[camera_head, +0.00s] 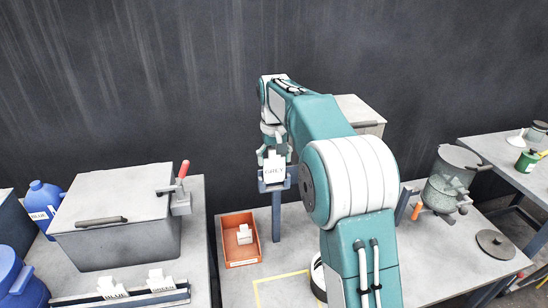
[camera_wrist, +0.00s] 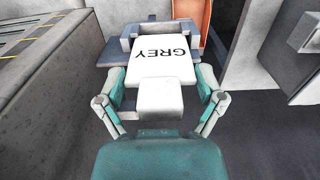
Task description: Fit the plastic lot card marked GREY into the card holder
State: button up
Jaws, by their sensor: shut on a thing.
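The white lot card marked GREY (camera_head: 274,168) is held in my gripper (camera_head: 275,146), its lettered face toward the head camera. The grey-blue card holder (camera_head: 272,187) stands on a post, and the lower part of the card is at the holder. In the wrist view the GREY card (camera_wrist: 165,62) lies between my fingers (camera_wrist: 162,88), with the holder (camera_wrist: 126,50) around its far end. I cannot tell how deep the card sits in the holder.
An orange tray (camera_head: 240,261) with a white piece in it lies left of the post. A rack (camera_head: 125,299) with other white cards stands at front left. A large grey box (camera_head: 115,215) with a red-handled lever is at left. A metal pot (camera_head: 448,182) stands at right.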

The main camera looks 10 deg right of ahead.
jog(key=shift+f, duration=0.85)
jog(key=o, duration=0.8)
notch_tip(320, 180, up, 11)
jog(key=shift+w, duration=0.1)
jog(key=shift+r, duration=0.4)
